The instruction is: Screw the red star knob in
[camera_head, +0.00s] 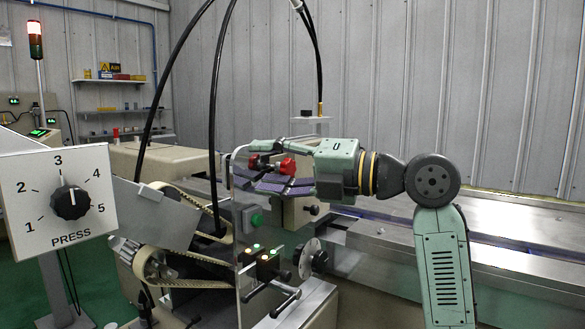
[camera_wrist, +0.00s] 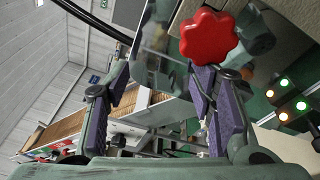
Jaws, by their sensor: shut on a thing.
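The red star knob (camera_wrist: 208,36) shows in the wrist view, upper right, its lobed face toward me, beyond the right-hand finger pads. In the head view a red knob (camera_head: 287,166) lies between the upper and lower fingers of my gripper (camera_head: 262,165). The exact contact and the knob's threaded end are hidden. A second red part (camera_head: 255,163) shows just left of it, at the clear upright panel (camera_head: 240,215).
A press dial (camera_head: 72,203) stands at the left. Belts and pulleys (camera_head: 155,265), a lit button box (camera_head: 262,262) and a handwheel (camera_head: 308,258) sit below my gripper. Black cables (camera_head: 213,100) hang at its left. A metal bed (camera_head: 520,250) runs right, behind my arm.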

